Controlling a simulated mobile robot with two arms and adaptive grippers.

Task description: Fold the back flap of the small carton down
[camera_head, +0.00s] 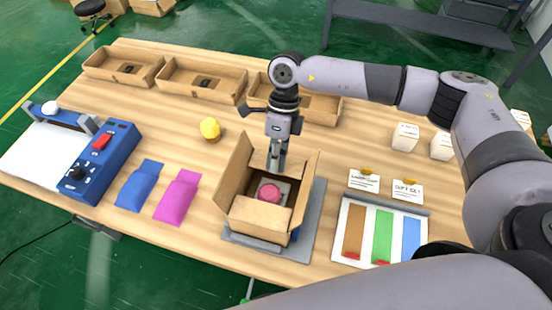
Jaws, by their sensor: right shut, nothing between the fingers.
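The small open carton (246,207) stands on a grey mat (314,205) at the middle of the table. Its left flap (235,160) and right flap (304,185) stand up. Its front flap (260,214) slants over the front of the opening. The back flap (259,159) shows at the far edge, partly hidden by my right gripper. A pink round item (269,194) lies inside. My right gripper (275,172) is shut and empty, pointing down at the back flap; I cannot tell whether it touches it. My left gripper is not in view.
Three cardboard trays (195,92) line the back. A yellow-topped item (210,129), blue pouch (136,186), pink pouch (178,195) and blue control box (105,160) are left. A colour-striped panel (344,214) and white cards (364,181) are right, with white boxes (405,137) behind.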

